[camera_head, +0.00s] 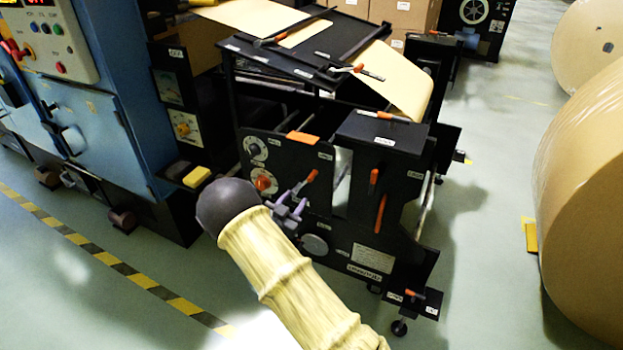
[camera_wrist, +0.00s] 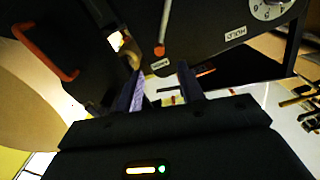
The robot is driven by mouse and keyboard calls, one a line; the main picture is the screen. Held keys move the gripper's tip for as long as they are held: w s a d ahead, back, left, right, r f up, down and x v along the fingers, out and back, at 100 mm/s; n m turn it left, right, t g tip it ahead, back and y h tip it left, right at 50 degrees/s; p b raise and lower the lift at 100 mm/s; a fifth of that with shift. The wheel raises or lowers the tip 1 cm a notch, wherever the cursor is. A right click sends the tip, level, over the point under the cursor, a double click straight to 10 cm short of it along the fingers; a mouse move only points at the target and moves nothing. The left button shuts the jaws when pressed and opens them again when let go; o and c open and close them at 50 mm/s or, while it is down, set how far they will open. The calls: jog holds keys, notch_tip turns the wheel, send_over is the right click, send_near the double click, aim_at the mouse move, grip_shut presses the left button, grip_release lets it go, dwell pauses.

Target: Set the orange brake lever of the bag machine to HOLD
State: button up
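The brake lever has an orange tip (camera_wrist: 160,50) on a pale shaft. In the wrist view its tip points at a small label (camera_wrist: 160,65) too small to read. A HOLD label (camera_wrist: 235,33) sits apart, to the right of the tip. In the head view an orange-tipped lever (camera_head: 311,176) on the black bag machine (camera_head: 350,220) appears to be the same one. My gripper (camera_wrist: 161,70) is open, its two purple fingers apart with nothing between them. The lever tip shows just beyond the fingertips. In the head view my gripper (camera_head: 288,208) is just below the lever; contact cannot be told.
A dial (camera_wrist: 270,8) is near the HOLD label. An orange handle (camera_head: 380,212) and another orange-tipped lever (camera_head: 374,176) are to the right on the machine. Large paper rolls (camera_head: 585,200) stand at right. The floor between is clear.

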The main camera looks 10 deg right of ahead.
aim_at(312, 176)
jog(key=b+x, duration=0.1)
jog(key=x, duration=1.1)
jog(key=shift+d, duration=0.1)
grip_shut()
jog(key=shift+d, duration=0.1)
